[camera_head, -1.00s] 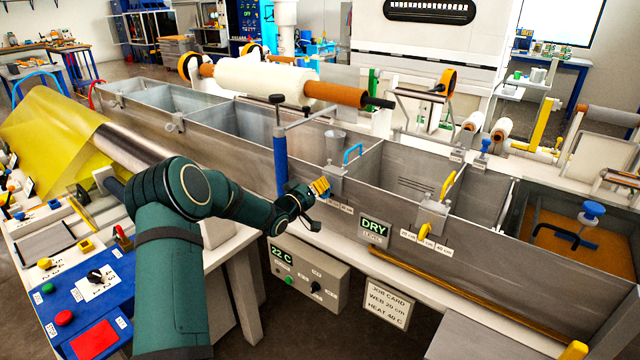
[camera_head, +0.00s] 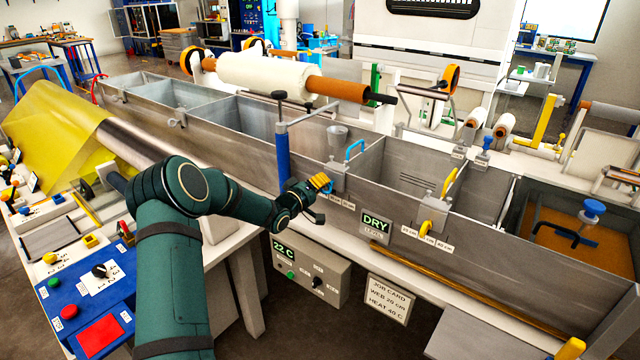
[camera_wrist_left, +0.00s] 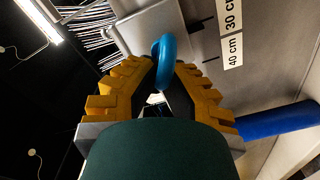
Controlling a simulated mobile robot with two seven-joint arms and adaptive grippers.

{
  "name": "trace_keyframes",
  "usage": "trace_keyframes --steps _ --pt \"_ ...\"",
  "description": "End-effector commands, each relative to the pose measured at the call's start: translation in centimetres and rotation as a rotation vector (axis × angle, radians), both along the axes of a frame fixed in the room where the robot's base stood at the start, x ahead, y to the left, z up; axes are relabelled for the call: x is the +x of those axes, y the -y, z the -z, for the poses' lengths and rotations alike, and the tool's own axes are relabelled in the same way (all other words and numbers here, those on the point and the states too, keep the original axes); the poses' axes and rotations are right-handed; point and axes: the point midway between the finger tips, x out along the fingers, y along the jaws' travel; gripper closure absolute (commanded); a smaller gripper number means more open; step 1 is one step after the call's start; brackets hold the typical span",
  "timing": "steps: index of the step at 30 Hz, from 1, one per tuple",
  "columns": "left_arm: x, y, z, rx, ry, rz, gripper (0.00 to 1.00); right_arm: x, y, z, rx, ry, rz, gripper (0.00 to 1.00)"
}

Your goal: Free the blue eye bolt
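The blue eye bolt (camera_wrist_left: 165,58) shows in the left wrist view as a blue ring, seen nearly edge-on between the yellow fingertips. My left gripper (camera_wrist_left: 165,75) has its fingertips close in on both sides of the ring and looks shut on it. In the head view my left gripper (camera_head: 320,183) is at the front wall of the metal bath, below a clamp block (camera_head: 337,181) with a blue handle (camera_head: 353,152). The gripper hides the eye bolt there. My right gripper is not in view.
A blue post (camera_head: 283,155) stands just left of the gripper. To the right are a yellow eye bolt (camera_head: 426,229) and a DRY sign (camera_head: 375,224) on the bath wall. A control box (camera_head: 308,275) hangs below. A blue panel (camera_head: 85,300) is at lower left.

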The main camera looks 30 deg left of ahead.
Motion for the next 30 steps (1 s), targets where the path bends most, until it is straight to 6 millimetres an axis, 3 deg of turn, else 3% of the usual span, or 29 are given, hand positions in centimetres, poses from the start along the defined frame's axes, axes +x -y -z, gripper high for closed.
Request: trace_keyframes --steps 1,3,4,17,30 --pt "0.1 0.1 -0.1 0.0 0.002 0.001 1.0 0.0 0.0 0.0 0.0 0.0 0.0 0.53" --pt "0.1 0.1 -0.1 0.0 0.002 0.001 0.71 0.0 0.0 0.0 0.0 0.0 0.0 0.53" --pt "0.1 0.1 -0.1 0.0 0.002 0.001 0.62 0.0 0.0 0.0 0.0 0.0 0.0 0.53" --pt "-0.8 -0.1 0.0 0.001 -0.002 0.0 0.62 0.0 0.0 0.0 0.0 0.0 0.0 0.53" --pt "-9.0 -0.7 -0.1 0.001 -0.001 -0.001 0.62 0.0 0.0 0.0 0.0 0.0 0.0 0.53"
